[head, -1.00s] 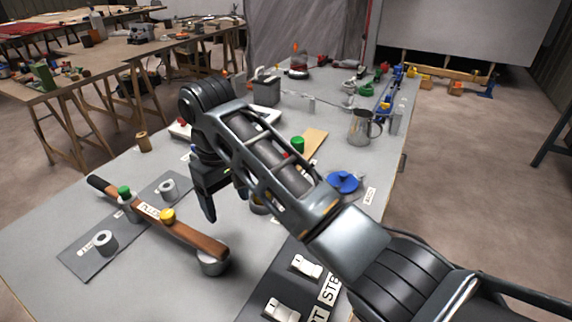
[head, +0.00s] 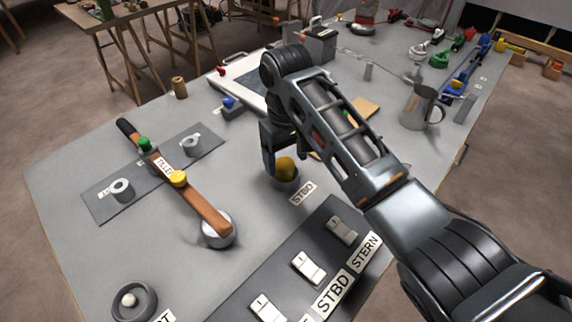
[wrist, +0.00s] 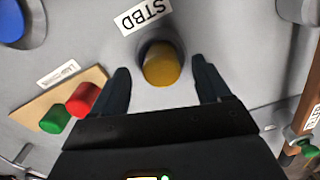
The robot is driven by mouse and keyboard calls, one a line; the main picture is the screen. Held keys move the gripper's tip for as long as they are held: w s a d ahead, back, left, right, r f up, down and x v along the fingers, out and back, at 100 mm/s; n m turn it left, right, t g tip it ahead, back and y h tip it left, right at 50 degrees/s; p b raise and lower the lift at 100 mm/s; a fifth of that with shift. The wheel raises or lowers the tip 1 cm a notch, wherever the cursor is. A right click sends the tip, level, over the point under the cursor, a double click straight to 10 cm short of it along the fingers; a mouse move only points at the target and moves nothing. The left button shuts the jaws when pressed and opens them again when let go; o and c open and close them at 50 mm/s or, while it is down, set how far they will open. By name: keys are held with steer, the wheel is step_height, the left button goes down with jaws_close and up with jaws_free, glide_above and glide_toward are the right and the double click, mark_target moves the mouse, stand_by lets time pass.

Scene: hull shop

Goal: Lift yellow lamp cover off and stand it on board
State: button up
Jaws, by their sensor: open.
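The yellow lamp cover (head: 285,166) sits on a dark round base on the grey table, next to a STBD label. It also shows in the wrist view (wrist: 162,66), upright in its base. My gripper (head: 272,160) is open above the cover. In the wrist view the two fingers (wrist: 164,88) lie to either side of the cover's near side, apart from it. The tan board (wrist: 40,98) lies left in the wrist view, with a red cover (wrist: 83,98) and a green cover (wrist: 55,119) on it. In the head view the board (head: 366,106) is partly behind my arm.
A wooden lever (head: 200,208) with green and yellow knobs crosses a dark plate to the left. A switch panel (head: 330,265) lies in front. A metal mug (head: 421,108) stands behind my arm. A blue dome (wrist: 14,22) shows in the wrist view.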

steer(key=shift+f, duration=1.3)
steer(key=shift+c, duration=0.2)
steer(key=c, duration=1)
steer(key=shift+r, duration=0.1)
steer(key=shift+a+r, duration=0.1)
steer(key=shift+r, duration=0.45)
step_height(320, 180, up, 2)
steer(key=shift+r, duration=0.15)
steer(key=shift+s+d+r+p, duration=1.15)
steer(key=shift+d+r, duration=0.1)
steer(key=shift+d, duration=0.35)
steer(key=shift+s+d+r+p, duration=1.1)
steer(key=shift+d+r+p, duration=0.1)
steer(key=shift+d, duration=0.45)
steer(key=shift+s+d+r+p, duration=1.15)
steer(key=shift+d+r, duration=0.1)
steer(key=shift+d, duration=0.35)
